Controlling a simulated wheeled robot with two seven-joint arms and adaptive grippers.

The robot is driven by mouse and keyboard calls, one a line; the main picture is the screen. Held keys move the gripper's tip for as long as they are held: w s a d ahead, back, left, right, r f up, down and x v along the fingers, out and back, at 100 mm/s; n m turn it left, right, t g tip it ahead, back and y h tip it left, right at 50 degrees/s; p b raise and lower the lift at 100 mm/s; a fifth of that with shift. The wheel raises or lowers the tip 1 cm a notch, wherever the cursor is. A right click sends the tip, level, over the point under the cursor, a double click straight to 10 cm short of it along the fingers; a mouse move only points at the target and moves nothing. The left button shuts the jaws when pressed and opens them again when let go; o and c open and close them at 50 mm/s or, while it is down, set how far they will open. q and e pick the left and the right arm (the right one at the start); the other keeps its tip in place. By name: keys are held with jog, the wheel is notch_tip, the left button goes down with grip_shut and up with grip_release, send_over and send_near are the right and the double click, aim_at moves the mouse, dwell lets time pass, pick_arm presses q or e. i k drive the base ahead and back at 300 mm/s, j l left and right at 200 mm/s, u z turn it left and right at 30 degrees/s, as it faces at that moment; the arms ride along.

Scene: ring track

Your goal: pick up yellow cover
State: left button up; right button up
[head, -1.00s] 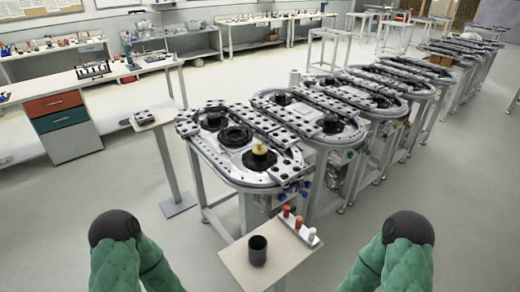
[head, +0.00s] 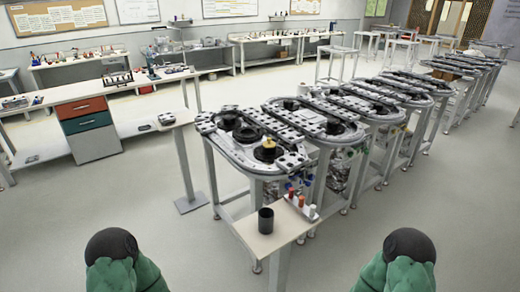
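A small yellow piece (head: 269,143), which looks like the yellow cover, sits on a black round part (head: 268,154) at the near end of the closest ring track (head: 237,166). It is too small to make out its exact shape. The rounded black-and-green parts of my two arms show at the bottom left and bottom right, well short of the track. Neither of my grippers is in view, and nothing held can be seen.
A small stand (head: 250,236) in front of the track carries a dark cup (head: 266,220) and a rack with red, orange and white pieces (head: 302,205). More ring tracks run to the back right. A drawer bench (head: 90,128) stands left. Open floor lies at both sides.

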aim_at(269, 145)
jog(key=i+j+u, duration=0.15)
jog(key=u, duration=0.3)
jog(key=i+j+u, duration=0.2)
jog(key=u, duration=0.3)
jog(key=i+j, duration=0.25)
jog(key=i, duration=0.25)
jog(key=i+j+z, duration=0.1)
jog(key=i+j, duration=0.15)
jog(key=i, duration=0.25)
jog(key=i+j, duration=0.25)
jog(key=i, duration=0.2)
jog(key=i+l+z, duration=0.1)
jog(key=i+z, duration=0.15)
jog(key=z, duration=0.15)
jog(key=i+z, duration=0.25)
jog(key=z, duration=0.15)
jog(key=i+z, duration=0.4)
jog(key=i+j+z, duration=0.1)
jog(key=z, duration=0.25)
